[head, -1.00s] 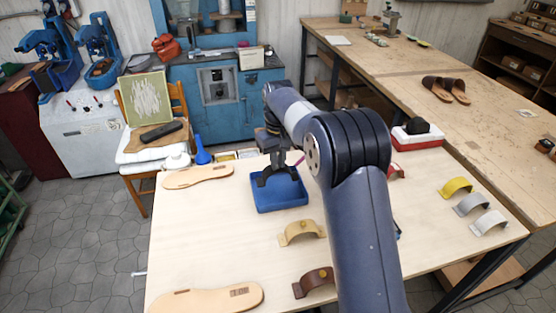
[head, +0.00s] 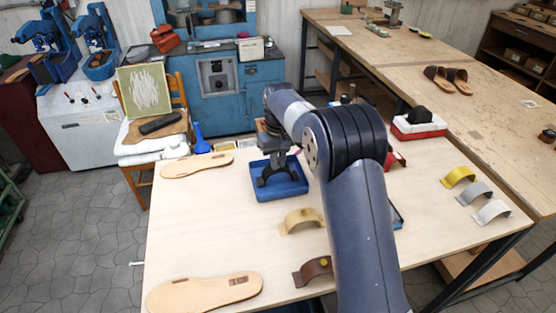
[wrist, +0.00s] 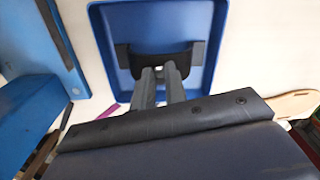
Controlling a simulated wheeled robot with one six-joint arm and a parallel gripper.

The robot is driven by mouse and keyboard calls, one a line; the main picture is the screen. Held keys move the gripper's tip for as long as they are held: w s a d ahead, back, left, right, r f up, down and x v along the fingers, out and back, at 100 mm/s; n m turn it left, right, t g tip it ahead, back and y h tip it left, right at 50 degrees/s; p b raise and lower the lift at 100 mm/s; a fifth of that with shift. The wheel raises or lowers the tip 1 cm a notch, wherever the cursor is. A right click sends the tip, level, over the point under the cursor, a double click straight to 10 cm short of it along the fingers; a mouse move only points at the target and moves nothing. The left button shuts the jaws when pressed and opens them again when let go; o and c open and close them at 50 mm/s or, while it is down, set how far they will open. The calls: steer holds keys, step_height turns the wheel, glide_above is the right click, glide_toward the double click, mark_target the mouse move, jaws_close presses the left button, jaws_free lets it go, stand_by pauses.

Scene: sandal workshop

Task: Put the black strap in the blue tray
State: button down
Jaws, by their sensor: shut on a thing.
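The blue tray (head: 300,191) lies on the pale table, under my gripper (head: 275,184). It also shows in the wrist view (wrist: 222,20), with its raised rim around the fingers. The black strap (wrist: 160,66) is a dark curved piece between the two fingertips of my gripper (wrist: 160,54). My gripper is shut on it, pointing down inside the tray's outline. I cannot tell whether the strap touches the tray floor. In the head view the strap is hard to tell apart from the dark fingers.
A tan strap (head: 302,220) and a brown strap (head: 313,270) lie in front of the tray. Shoe soles (head: 197,166) (head: 205,293) lie at the left. Yellow (head: 458,176), grey (head: 474,190) and white (head: 491,211) straps stand at the right. My arm hides part of the table.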

steer(key=shift+f, duration=0.25)
steer(key=c, duration=0.9)
jaws_free()
steer(key=shift+c, duration=0.2)
steer(key=shift+r, duration=0.1)
step_height(320, 180, up, 7)
steer(key=p, duration=0.6)
step_height(320, 180, down, 7)
steer(key=b, duration=0.6)
